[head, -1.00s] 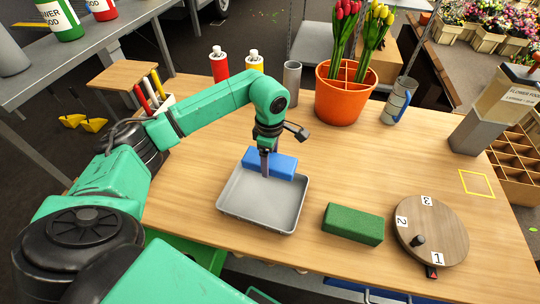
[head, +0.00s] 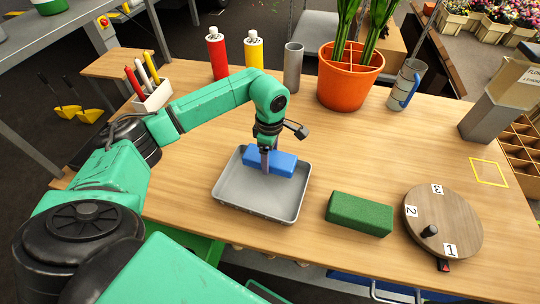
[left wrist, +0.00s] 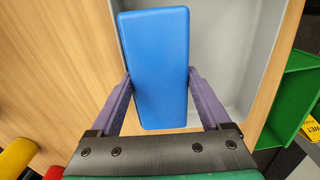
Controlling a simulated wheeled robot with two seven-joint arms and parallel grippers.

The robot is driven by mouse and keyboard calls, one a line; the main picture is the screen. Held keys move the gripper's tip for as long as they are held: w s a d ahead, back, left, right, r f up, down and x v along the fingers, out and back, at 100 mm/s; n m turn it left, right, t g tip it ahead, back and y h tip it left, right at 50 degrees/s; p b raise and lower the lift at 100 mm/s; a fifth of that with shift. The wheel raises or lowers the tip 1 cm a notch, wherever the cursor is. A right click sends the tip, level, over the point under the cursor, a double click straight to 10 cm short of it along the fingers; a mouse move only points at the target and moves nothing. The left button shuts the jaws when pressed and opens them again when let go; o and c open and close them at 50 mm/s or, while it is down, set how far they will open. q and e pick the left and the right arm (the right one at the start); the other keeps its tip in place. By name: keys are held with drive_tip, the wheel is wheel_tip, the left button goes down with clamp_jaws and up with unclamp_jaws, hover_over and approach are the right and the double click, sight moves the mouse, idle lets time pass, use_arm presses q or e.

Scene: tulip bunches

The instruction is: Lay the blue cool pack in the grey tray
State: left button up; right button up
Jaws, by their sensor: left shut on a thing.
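The blue cool pack (head: 282,165) is held flat between the fingers of my left gripper (head: 266,161), which is shut on it. The pack is over the far part of the grey tray (head: 241,200) and hides part of its far rim. The head view does not clearly show whether it touches the tray. In the left wrist view the pack (left wrist: 157,60) lies between both fingers of the gripper (left wrist: 160,84), partly over the tray (left wrist: 225,50). The visible tray floor is empty. My right gripper is not in view.
A green block (head: 359,214) lies right of the tray, with a round numbered wooden disc (head: 443,222) beyond it. Behind stand a red bottle (head: 217,55), a yellow bottle (head: 254,52), a grey cylinder (head: 293,67) and an orange pot (head: 346,88). A white pen holder (head: 153,97) stands back left.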

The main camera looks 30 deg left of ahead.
sight(270, 157)
use_arm(q)
drive_tip(key=o, duration=1.6)
drive_tip(key=shift+c, duration=0.2)
wheel_tip(270, 157, up, 15)
drive_tip(key=b, duration=0.1)
drive_tip(key=shift+f, duration=0.15)
drive_tip(key=shift+f, duration=0.1)
